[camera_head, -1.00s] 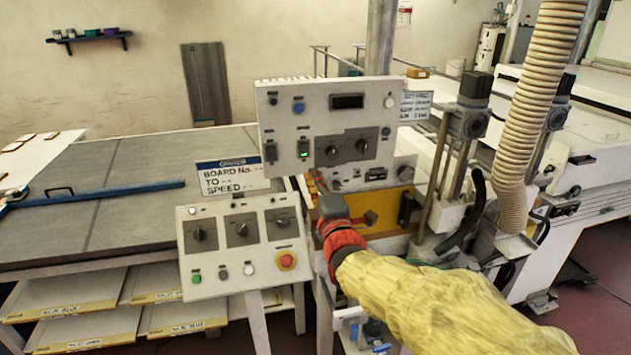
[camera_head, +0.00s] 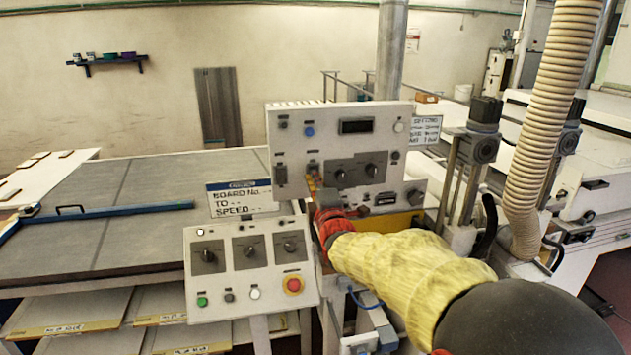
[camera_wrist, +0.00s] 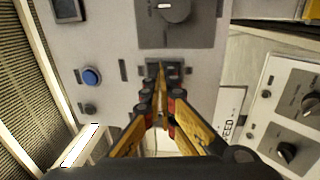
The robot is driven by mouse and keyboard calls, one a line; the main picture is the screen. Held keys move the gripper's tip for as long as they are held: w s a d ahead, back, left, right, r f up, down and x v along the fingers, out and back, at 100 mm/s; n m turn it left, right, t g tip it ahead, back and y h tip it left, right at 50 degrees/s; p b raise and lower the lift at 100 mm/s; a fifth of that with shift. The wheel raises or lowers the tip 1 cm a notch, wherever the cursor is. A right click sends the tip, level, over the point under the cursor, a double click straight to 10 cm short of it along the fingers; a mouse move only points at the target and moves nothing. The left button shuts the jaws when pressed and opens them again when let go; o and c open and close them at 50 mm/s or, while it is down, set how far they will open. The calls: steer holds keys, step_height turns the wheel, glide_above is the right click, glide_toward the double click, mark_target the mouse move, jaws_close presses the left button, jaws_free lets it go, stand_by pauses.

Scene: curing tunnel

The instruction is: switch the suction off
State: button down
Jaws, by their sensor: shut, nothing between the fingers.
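The upper control panel (camera_head: 400,112) carries two switches. The left one (camera_head: 282,174) is in plain view; the right one (camera_head: 313,166), below the blue button (camera_head: 308,131), is partly covered by my gripper (camera_head: 314,186). In the wrist view my gripper (camera_wrist: 161,76) is shut and empty. Its yellow fingertips are right at the dark switch (camera_wrist: 184,71), overlapping it; whether they touch it I cannot tell. The switch labels are too small to read, and its lamp and lever position are hidden.
A lower sloped panel (camera_head: 218,279) with knobs and a red stop button (camera_head: 293,284) stands below left. A ribbed hose (camera_head: 545,125) and posts stand to the right. A knob (camera_wrist: 175,10) is close to my fingers.

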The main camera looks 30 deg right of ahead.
steer(key=shift+w+d+r+g+p, duration=0.1)
steer(key=shift+w+r+g+p, duration=0.3)
steer(key=shift+g, duration=0.3)
steer(key=shift+r, duration=0.25)
steer(key=shift+s, duration=0.1)
